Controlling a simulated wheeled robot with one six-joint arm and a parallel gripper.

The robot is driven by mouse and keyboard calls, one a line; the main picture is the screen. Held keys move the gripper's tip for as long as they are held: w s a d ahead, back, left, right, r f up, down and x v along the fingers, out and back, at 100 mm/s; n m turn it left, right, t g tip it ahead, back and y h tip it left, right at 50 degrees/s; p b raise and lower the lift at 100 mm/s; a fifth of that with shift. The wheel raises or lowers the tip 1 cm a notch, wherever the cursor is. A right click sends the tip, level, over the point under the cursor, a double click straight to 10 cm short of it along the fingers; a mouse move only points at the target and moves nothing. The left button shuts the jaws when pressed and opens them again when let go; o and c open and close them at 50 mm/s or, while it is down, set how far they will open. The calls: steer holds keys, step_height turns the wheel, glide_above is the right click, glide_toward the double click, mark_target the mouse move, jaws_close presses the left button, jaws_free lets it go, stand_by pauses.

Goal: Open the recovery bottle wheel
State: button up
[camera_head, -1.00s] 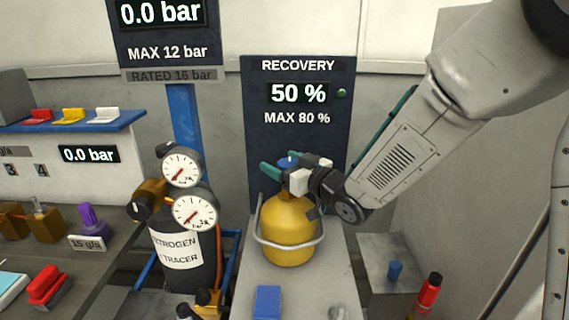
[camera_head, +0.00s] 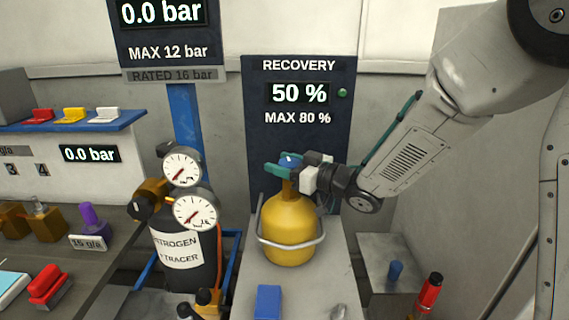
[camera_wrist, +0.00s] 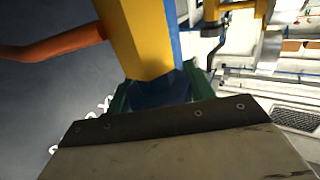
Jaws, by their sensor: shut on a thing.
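The yellow recovery bottle (camera_head: 289,228) stands upright on a grey platform in front of the dark recovery panel. Its small blue wheel (camera_head: 289,158) is at the top of the neck and is partly hidden by my fingers. My gripper (camera_head: 287,165), with green fingers, reaches in from the right and is shut on the wheel. In the wrist view the green fingers sit on both sides of the dark blue wheel (camera_wrist: 158,95). The yellow body (camera_wrist: 140,38) rises behind it there.
The recovery panel (camera_head: 297,95) reads 50 % and MAX 80 %. The nitrogen tracer cylinder (camera_head: 183,258) with two gauges stands close to the left. A blue block (camera_head: 268,301) lies in front of the bottle. A red cylinder (camera_head: 430,291) stands at the right.

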steer(key=n+g+y, duration=0.1)
steer(key=n+g, duration=0.1)
steer(key=g, duration=0.1)
steer(key=n+g+y, duration=0.1)
steer(key=n+g, duration=0.1)
steer(key=g, duration=0.1)
steer(key=n+g+y, duration=0.1)
steer(key=n+g, duration=0.1)
steer(key=g, duration=0.1)
steer(key=shift+s+a, duration=0.15)
steer(key=shift+s, duration=0.25)
steer(key=n+g, duration=0.2)
steer(key=g, duration=0.1)
steer(key=n+g+h, duration=0.1)
steer(key=n+g, duration=0.1)
steer(key=g, duration=0.1)
steer(key=s+n+g+h, duration=0.1)
steer(key=n+g, duration=0.1)
steer(key=g, duration=0.1)
steer(key=shift+g, duration=0.3)
steer(key=o, duration=1)
steer(key=shift+v, duration=3.95)
steer(key=shift+r, duration=0.15)
